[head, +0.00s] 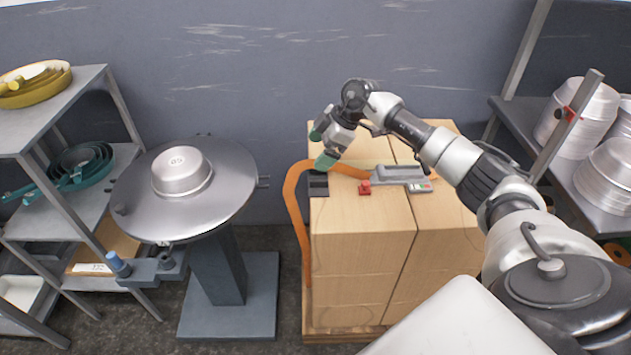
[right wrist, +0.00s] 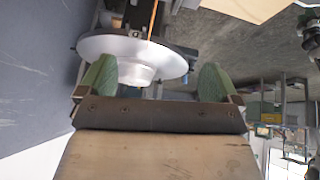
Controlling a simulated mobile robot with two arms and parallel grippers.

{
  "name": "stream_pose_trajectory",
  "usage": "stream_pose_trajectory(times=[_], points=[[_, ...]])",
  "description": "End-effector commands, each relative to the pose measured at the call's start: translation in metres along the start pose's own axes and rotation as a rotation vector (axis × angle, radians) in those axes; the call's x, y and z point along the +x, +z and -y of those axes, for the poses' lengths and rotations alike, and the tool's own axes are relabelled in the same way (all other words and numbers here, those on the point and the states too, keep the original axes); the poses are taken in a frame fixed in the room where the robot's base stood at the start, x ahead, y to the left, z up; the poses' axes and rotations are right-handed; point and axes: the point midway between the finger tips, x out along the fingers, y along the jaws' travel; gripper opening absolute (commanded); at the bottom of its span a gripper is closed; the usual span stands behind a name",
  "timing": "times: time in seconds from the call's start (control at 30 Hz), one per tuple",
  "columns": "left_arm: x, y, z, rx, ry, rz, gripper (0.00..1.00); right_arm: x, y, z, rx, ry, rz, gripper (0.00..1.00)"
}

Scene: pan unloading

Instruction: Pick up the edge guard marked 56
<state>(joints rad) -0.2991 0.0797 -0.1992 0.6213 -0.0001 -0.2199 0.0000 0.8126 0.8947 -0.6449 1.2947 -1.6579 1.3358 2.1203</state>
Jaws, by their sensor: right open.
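I cannot make out a marking 56 on any piece, so I cannot tell which thing is the edge guard. A dark grey slotted piece (head: 318,184) lies on the near left corner of the cartons (head: 360,225), beside the orange strap (head: 296,200). My right gripper (head: 319,147) is open, with green finger pads, just above and behind that piece. It looks empty in the right wrist view (right wrist: 157,85), where the round table and pan show farther off between its fingers. My left gripper is not in view.
A silver pan (head: 181,172) with an unreadable label sits upside down on the round metal table (head: 145,220). Shelves with pans (head: 75,168) stand left, and more at right.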

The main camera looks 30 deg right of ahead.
Motion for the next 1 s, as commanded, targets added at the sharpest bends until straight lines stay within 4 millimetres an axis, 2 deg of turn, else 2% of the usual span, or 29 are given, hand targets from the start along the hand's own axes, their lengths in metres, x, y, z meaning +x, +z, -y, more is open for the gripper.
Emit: stream_pose_trajectory(times=[0.03,0.1,0.23,0.5,0.67,0.9,1.0], points=[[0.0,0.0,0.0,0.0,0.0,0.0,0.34,-0.013,0.013,-0.006,0.048,-0.004,0.064,0.94],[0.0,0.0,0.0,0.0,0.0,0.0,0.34,-0.024,0.026,-0.009,0.097,-0.011,0.125,0.94],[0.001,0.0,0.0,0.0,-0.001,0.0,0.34,-0.024,0.036,-0.01,0.135,-0.019,0.168,0.94],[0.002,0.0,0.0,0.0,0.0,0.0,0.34,0.017,0.042,-0.008,0.134,-0.021,0.166,0.94],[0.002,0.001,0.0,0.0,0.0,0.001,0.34,0.032,0.042,-0.009,0.131,-0.02,0.165,0.94],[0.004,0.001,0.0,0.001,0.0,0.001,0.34,0.068,0.043,-0.01,0.132,-0.02,0.163,0.94],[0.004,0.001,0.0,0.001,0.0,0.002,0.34,0.076,0.044,-0.01,0.13,-0.019,0.164,0.94]])
